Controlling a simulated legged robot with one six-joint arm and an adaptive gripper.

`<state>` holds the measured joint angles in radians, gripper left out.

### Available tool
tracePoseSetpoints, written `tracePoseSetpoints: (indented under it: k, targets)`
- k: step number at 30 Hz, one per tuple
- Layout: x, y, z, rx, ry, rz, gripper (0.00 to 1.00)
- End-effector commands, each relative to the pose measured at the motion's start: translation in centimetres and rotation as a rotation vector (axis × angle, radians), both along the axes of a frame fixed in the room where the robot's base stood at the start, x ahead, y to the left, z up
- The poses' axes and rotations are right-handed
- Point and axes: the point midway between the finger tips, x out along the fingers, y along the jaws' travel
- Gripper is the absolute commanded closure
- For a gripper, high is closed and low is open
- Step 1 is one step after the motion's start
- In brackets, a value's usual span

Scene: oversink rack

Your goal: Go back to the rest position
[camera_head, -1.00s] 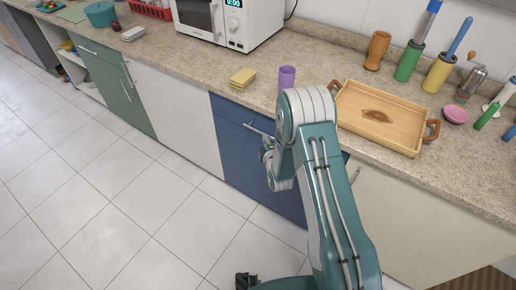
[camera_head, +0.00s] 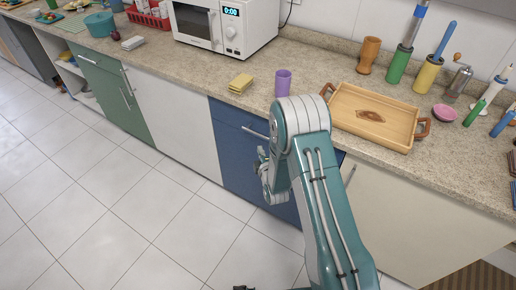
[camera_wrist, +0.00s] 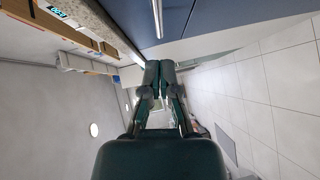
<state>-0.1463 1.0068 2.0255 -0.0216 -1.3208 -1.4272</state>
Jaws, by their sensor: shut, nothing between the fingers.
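My gripper shows in the wrist view (camera_wrist: 159,75), its two dark fingers together and empty. In the head view my teal and white arm rises from the bottom and bends down in front of the blue cabinet (camera_head: 236,155). Part of my gripper (camera_head: 262,160) shows there at the left of the arm, below the counter edge and apart from the cabinet as far as I can tell. The rest of it is hidden behind my arm.
The counter (camera_head: 310,62) holds a purple cup (camera_head: 282,83), yellow sponges (camera_head: 241,83), a wooden tray (camera_head: 375,116) and a white microwave (camera_head: 225,25). Several utensil holders stand at the right, near a pink bowl (camera_head: 444,112). The tiled floor (camera_head: 100,190) at the left is clear.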

Motion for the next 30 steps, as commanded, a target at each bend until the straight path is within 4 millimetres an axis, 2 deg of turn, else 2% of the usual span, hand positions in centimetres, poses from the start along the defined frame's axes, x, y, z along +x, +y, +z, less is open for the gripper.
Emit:
tracePoseSetpoints:
  k: [9,15,24,26,30]
  targets:
    - [-5.0,-0.6,0.7,-0.004,0.003,0.000,1.00]
    - [-6.9,-0.9,0.9,-0.003,0.000,0.001,1.00]
    - [-6.9,-1.0,1.4,0.006,0.005,-0.002,1.00]
    - [-6.6,-1.1,2.2,0.025,0.019,-0.008,1.00]
    - [-5.5,-1.5,5.4,0.114,0.097,-0.041,1.00]
